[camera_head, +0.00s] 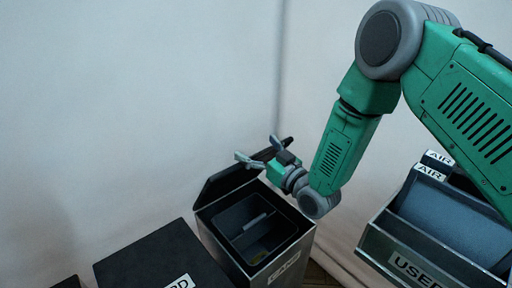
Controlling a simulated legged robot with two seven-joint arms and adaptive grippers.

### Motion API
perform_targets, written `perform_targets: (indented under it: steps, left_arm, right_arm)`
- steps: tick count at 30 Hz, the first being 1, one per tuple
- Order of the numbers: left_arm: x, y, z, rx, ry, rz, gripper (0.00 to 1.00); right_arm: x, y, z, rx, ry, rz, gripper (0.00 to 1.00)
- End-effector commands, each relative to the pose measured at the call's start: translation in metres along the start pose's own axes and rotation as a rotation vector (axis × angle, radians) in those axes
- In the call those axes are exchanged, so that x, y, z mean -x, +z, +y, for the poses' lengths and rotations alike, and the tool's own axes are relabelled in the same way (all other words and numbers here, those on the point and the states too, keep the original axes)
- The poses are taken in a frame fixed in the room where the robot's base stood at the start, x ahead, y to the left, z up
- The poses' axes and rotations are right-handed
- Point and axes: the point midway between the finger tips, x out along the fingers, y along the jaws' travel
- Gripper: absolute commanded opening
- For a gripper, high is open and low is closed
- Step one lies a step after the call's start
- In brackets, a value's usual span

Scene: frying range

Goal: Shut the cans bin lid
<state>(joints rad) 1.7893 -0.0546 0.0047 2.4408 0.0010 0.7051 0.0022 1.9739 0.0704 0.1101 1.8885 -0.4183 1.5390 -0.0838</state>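The cans bin (213,239) is a metal box with a black inner rim and a white label on its front, at the lower middle. Its black lid (226,182) stands raised along the back edge, so the bin is open. My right gripper (258,148) is at the lid's upper edge, with its two fingers spread apart and nothing seen between them. It covers part of the lid, and I cannot tell whether it touches it. My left gripper is not in view.
A closed black bin (150,258) stands to the left of the cans bin. A metal container (375,246) labelled "USED" holds blue-grey "AIR" filters (455,215) at the right. A pale wall (130,100) stands behind; the upper left is free.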

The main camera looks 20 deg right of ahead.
Motion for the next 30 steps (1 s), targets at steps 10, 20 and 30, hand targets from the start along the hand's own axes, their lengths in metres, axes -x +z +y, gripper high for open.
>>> perform_targets:
  steps: [10,20,30]
  left_arm:
    - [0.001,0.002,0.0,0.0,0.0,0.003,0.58]
    - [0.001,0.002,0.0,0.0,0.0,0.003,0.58]
    - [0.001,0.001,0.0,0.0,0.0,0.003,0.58]
  right_arm:
    - [-0.002,-0.009,0.0,0.001,-0.001,0.006,0.9]
    - [-0.008,-0.069,0.0,0.001,0.0,0.007,0.9]
    - [-0.011,-0.098,0.001,-0.001,0.001,0.0,0.9]
